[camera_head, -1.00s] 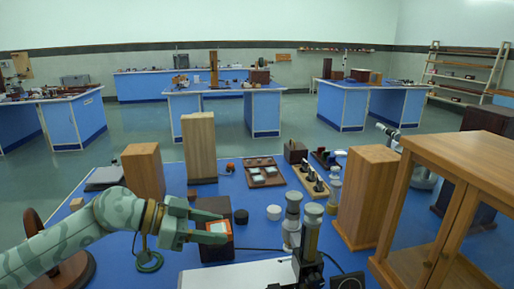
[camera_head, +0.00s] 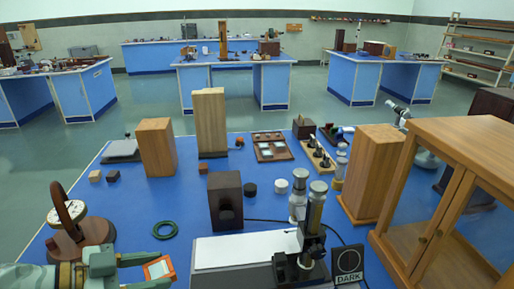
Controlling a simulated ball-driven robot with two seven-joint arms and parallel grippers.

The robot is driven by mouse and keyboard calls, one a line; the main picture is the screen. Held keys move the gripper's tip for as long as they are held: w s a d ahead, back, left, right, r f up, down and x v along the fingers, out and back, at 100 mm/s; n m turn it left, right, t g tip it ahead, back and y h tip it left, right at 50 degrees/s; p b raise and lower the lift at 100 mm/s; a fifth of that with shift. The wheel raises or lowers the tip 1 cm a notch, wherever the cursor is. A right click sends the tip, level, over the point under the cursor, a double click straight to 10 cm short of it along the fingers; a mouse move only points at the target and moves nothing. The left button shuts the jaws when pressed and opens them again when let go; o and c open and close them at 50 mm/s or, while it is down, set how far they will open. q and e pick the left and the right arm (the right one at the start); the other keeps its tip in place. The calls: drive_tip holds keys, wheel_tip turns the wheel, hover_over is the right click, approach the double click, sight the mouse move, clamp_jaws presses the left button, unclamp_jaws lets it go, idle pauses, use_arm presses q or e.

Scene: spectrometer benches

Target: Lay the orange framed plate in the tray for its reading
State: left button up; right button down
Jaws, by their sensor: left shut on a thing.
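My left gripper (camera_head: 147,271) is at the bottom left, shut on the orange framed plate (camera_head: 158,268). The plate has an orange frame around a pale centre and is held tilted at the fingertips, above the blue bench top. A brown tray (camera_head: 257,157) with pale square plates in it lies farther back on the bench, well away from the gripper. Which holder is the reading tray I cannot tell. My right gripper is out of view.
A dark box (camera_head: 226,203) stands mid-bench, right of a green ring (camera_head: 165,230). A pale flat slab (camera_head: 245,249) and an upright instrument (camera_head: 311,230) are front centre, beside a DARK sign (camera_head: 348,261). Wooden blocks (camera_head: 157,148) stand behind.

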use_arm(q)
drive_tip(key=r, duration=0.1)
drive_tip(key=w+r, duration=0.2)
drive_tip(key=shift+w+d+r, duration=0.1)
drive_tip(key=shift+d+r, duration=0.1)
drive_tip(key=shift+d, duration=0.05)
drive_tip(key=w+d+r+b, duration=0.1)
drive_tip(key=w+d+r, duration=0.1)
drive_tip(key=w, duration=0.1)
drive_tip(key=m+g+h+b, duration=0.2)
drive_tip(key=m+g+b, duration=0.1)
drive_tip(key=m+g, duration=0.2)
hover_over(223, 249)
wheel_tip(223, 249, down, 9)
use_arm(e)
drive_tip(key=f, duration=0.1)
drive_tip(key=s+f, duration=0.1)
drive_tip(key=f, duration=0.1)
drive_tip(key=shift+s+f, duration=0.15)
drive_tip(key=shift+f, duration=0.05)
use_arm(q)
drive_tip(key=shift+w, duration=0.1)
